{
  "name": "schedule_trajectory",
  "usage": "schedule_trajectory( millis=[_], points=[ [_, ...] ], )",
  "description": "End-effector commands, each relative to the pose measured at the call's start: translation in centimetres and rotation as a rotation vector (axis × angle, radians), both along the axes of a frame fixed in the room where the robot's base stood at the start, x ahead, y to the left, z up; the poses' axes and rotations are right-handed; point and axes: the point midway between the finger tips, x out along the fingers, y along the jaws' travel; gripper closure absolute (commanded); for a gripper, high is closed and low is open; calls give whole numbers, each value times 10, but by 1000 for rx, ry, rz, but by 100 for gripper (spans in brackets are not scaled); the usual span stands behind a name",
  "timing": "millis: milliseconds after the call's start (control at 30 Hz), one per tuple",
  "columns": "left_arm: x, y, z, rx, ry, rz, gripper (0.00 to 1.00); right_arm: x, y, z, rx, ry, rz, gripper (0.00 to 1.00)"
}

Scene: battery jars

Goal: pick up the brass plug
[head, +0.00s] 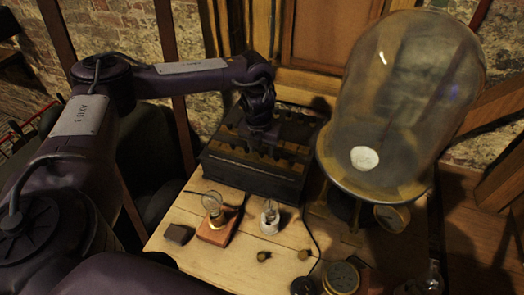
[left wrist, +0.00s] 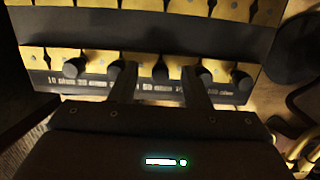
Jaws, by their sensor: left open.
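A dark resistance box (head: 250,172) with brass plates along its top stands at the back of the table. In the left wrist view, a row of dark-knobbed plugs sits along its labelled brass strip (left wrist: 35,58). My left gripper (head: 264,146) is over the box, pointing down. In its wrist view the left gripper (left wrist: 161,85) is open, its fingers apart with one plug knob (left wrist: 160,72) showing between them. Contact cannot be told. Two small brass-coloured pieces, perhaps loose plugs, lie on the table: one piece (head: 263,256) and another piece (head: 304,254). My right gripper is not in view.
A large glass bell jar (head: 410,100) stands right of the box. In front are a bulb on a wooden base (head: 214,230), a small glass bulb piece (head: 270,217), a dark block (head: 179,234) and a round dial (head: 341,277). The front left table (head: 205,262) is mostly clear.

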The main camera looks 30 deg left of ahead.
Motion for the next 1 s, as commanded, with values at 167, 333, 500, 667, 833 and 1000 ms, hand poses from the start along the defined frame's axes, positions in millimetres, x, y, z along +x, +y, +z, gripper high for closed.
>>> schedule_trajectory(
  millis=[167,333,500,667,833,1000],
  points=[
    [0,0,-2,-1,-1,0,57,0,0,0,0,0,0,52],
    [0,0,-1,-1,-1,0,73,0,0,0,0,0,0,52],
    [0,0,-1,-1,-1,0,95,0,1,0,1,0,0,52],
    [0,0,-1,-1,-1,0,100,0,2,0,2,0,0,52],
    [1,0,0,-1,-1,0,100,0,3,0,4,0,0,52],
    [2,-1,8,-2,-4,1,100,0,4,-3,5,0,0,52]
  ],
)
